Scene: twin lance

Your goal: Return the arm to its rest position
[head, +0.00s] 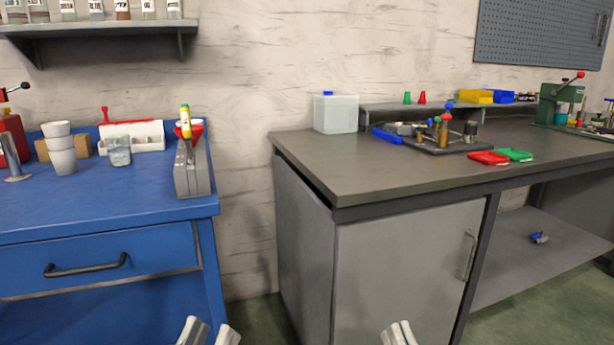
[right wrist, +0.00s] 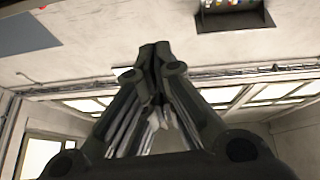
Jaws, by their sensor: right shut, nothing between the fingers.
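My left gripper (head: 209,332) shows at the bottom edge of the head view, in front of the blue bench. Its two fingertips stand apart with nothing between them. My right gripper (head: 399,332) shows at the bottom edge too, in front of the grey cabinet. Its fingertips are together and hold nothing. In the right wrist view the right gripper (right wrist: 155,55) has its fingers closed together, with wall and ceiling behind them. Most of both arms is out of the head view.
A blue bench (head: 120,207) with cups and a grey tool holder stands at left. A grey workbench (head: 400,171) with a cabinet (head: 398,262) stands at right, bearing a white canister (head: 336,114), tools and red and green trays. A floor gap separates the benches.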

